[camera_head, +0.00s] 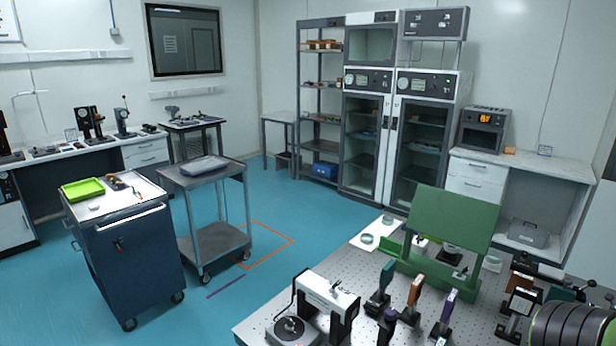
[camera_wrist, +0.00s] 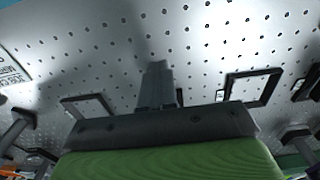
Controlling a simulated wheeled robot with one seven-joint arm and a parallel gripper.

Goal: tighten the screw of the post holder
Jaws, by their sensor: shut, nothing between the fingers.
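In the wrist view, my gripper (camera_wrist: 158,72) shows as narrow dark fingers closed together over the perforated optical table (camera_wrist: 215,45). Nothing shows between the fingers. In the head view, several small upright mounts stand on the optical table (camera_head: 270,318), among them a teal one (camera_head: 386,275), an orange one (camera_head: 415,290) and a purple one (camera_head: 447,312). I cannot tell which of them, if any, is the post holder, and no screw can be made out in either view. I cannot make out the fingers in the head view.
A large green panel (camera_head: 450,225) stands on the optical table behind the mounts. A white and black instrument (camera_head: 325,295) stands at its left front. In the wrist view, square dark frames (camera_wrist: 253,88) lie on both sides of the fingers. A blue cart (camera_head: 130,265) stands left.

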